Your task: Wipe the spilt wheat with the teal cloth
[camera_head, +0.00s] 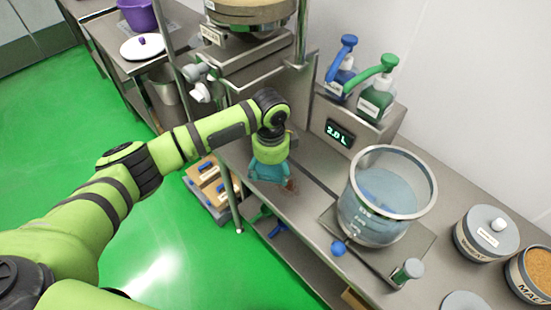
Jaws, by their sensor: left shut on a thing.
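My left gripper (270,161) points down at the steel counter (318,205), left of the glass vessel. It is shut on the teal cloth (265,173), which bunches out below it at the counter's surface. The fingertips are hidden by the wrist and the cloth. A small brownish patch, seemingly the spilt wheat (291,186), lies on the counter just right of the cloth, at its edge. Any part under the cloth is hidden. My right gripper is not in view.
A large glass vessel (362,210) of bluish liquid stands right of the cloth. Behind are a blue pump bottle (342,75), a green pump bottle (374,103) and a display (340,132). A lidded wheat tub (486,236) and an open malt tub (535,272) stand far right.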

